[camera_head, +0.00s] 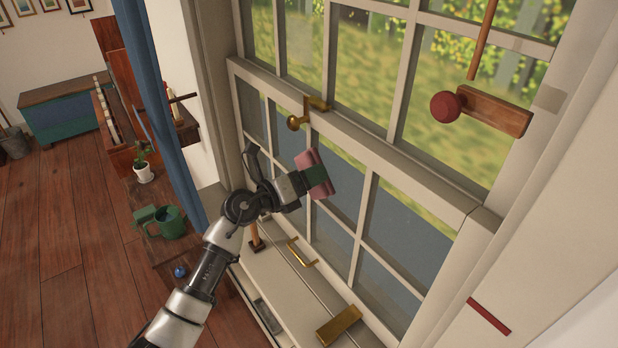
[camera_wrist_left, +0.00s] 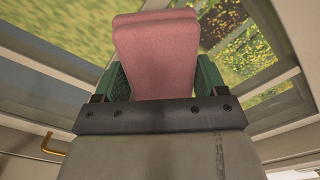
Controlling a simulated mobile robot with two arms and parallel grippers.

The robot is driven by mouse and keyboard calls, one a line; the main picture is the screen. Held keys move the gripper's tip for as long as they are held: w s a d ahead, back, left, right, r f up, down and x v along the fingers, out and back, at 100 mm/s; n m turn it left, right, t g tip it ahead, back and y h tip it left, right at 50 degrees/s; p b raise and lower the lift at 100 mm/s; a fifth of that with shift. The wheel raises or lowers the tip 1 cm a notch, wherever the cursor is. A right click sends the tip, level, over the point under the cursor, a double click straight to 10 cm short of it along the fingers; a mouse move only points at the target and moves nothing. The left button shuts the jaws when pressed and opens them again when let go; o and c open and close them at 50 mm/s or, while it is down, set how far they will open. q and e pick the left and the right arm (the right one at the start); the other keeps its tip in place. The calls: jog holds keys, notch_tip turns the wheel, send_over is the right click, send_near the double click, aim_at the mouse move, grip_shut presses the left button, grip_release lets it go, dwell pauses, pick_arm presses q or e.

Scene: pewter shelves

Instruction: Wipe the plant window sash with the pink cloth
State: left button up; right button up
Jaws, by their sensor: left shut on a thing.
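The pink cloth (camera_head: 312,172) is folded and held between the green-padded fingers of my left gripper (camera_head: 317,176). In the left wrist view, the cloth (camera_wrist_left: 157,55) stands up between the two green fingers of the left gripper (camera_wrist_left: 157,80), which is shut on it. The window sash (camera_head: 350,139) has pale frame bars and several panes. In the head view the cloth overlaps the lower panes; I cannot tell whether it touches the glass. My right gripper is not in view.
A brass latch (camera_head: 308,112) sits on the sash's middle rail, and a brass handle (camera_head: 301,253) is lower down. A brass block (camera_head: 338,325) lies on the sill. A wooden block with a red knob (camera_head: 490,108) is at upper right. A blue curtain (camera_head: 158,100) hangs left.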

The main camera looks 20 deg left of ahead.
aim_at(351, 196)
pick_arm(q)
jog(key=shift+s+d+r+p, duration=0.5)
jog(key=shift+d+p, duration=0.2)
jog(key=shift+p, duration=0.3)
jog(key=shift+s+d+f+p, duration=0.15)
jog(key=shift+s+d+p, duration=0.75)
jog(key=shift+d, duration=0.3)
jog(key=shift+s+d+f, duration=0.1)
jog(key=shift+s+d, duration=0.15)
jog(key=shift+d, duration=0.05)
jog(key=shift+s+d, duration=0.75)
jog(key=shift+d, duration=0.2)
jog(key=shift+s+d, duration=0.7)
jog(key=shift+d, duration=0.2)
